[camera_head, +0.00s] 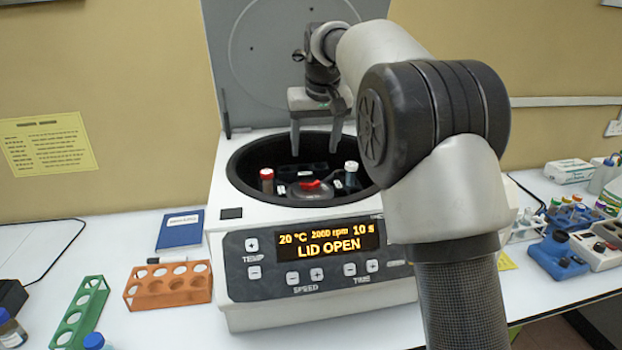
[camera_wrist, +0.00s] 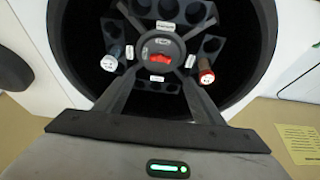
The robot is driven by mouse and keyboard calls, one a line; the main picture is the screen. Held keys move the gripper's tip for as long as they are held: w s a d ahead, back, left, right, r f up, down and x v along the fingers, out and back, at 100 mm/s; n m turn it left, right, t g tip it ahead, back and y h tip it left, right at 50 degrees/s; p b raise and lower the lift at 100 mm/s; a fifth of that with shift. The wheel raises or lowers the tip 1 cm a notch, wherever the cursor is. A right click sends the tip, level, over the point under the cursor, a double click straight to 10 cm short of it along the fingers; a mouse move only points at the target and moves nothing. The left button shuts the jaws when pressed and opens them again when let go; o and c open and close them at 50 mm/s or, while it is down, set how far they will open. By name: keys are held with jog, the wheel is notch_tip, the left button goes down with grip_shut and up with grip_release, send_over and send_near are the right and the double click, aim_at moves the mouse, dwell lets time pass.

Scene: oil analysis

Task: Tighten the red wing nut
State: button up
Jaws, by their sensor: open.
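The red wing nut (camera_head: 309,185) sits at the centre of the dark rotor inside the open centrifuge (camera_head: 230,240). It also shows in the wrist view (camera_wrist: 159,57), in the middle of the rotor hub. My gripper (camera_head: 316,151) is open and empty above the rotor, pointing down, with its fingers apart. In the wrist view the fingers (camera_wrist: 162,76) reach toward the hub from below, with the wing nut between their lines. A red-capped tube (camera_head: 266,180) and a white-capped tube (camera_head: 351,174) stand in rotor slots on opposite sides of the nut.
The raised grey lid (camera_head: 260,60) stands behind my gripper. The bowl rim surrounds the rotor. The display reads LID OPEN. An orange rack (camera_head: 168,290), a green rack (camera_head: 85,308) and a blue booklet (camera_head: 181,229) lie to the left. Blue holders (camera_head: 557,255) stand at right.

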aim_at(310, 183)
jog(key=x, duration=1.3)
jog(key=c, duration=1)
jog(key=shift+c, duration=0.2)
